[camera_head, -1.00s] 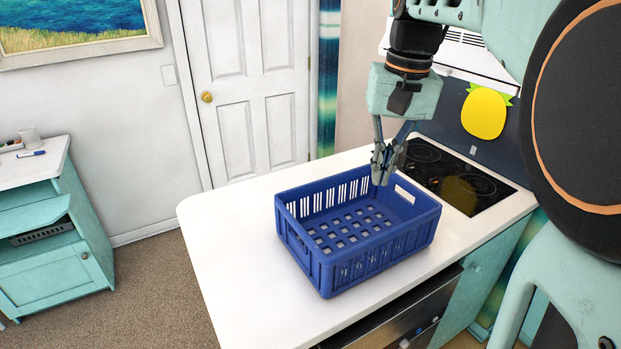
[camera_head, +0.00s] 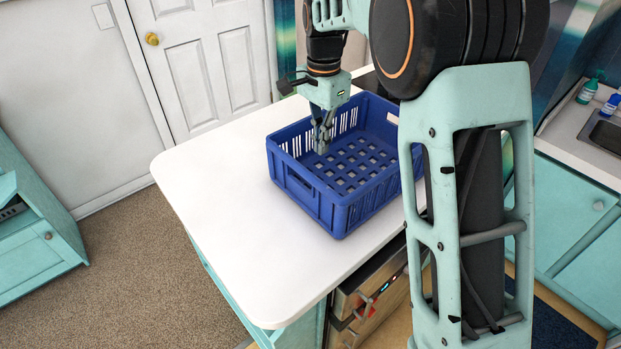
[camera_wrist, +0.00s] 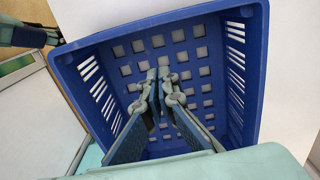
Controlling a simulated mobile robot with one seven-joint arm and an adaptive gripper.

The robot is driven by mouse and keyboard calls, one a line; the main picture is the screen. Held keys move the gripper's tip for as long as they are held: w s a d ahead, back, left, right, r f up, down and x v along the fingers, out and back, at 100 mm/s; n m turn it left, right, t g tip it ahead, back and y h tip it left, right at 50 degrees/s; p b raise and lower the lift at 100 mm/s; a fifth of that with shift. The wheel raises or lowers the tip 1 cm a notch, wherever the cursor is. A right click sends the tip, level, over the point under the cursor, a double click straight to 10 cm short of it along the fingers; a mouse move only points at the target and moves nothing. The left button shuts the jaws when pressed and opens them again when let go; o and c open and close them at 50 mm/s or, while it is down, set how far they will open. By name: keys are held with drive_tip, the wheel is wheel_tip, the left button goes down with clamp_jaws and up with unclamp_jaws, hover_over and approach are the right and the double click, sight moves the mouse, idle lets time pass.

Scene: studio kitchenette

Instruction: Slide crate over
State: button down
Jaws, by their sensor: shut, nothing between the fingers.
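The blue slotted crate (camera_head: 325,207) stands upright on the white counter (camera_head: 225,215); my arm hides its right end. Its inside looks empty, with a grid of square holes in the floor. My gripper (camera_head: 322,148) points down over the left part of the crate's opening, with its fingers shut and empty. In the wrist view the fingertips (camera_wrist: 158,74) show against the crate's floor and the crate (camera_wrist: 150,27) surrounds them. I cannot tell how deep the tips are or whether they touch a wall.
The counter is clear to the left and front of the crate. A drawer or oven front (camera_head: 365,300) is below it. A white door (camera_head: 200,70) is behind. A sink (camera_head: 605,132) and bottles (camera_head: 590,88) are at the right.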

sight(311, 180)
wheel_tip(311, 180, down, 10)
drive_tip(key=shift+s+r+p, duration=0.1)
drive_tip(key=shift+r+p, duration=0.1)
drive_tip(key=shift+p, duration=0.25)
drive_tip(key=shift+s+a+f+p, duration=0.2)
drive_tip(key=shift+s+a+p, duration=0.2)
drive_tip(key=shift+s+a, duration=0.7)
drive_tip(key=shift+s+a+f, duration=0.1)
drive_tip(key=shift+s+a, duration=0.15)
drive_tip(key=shift+a, duration=0.05)
drive_tip(key=shift+s+a, duration=0.2)
drive_tip(key=s+a+b, duration=0.1)
drive_tip(key=s+a, duration=0.6)
drive_tip(key=s+a+b, duration=0.1)
drive_tip(key=s+a, duration=0.6)
drive_tip(key=shift+s, duration=0.25)
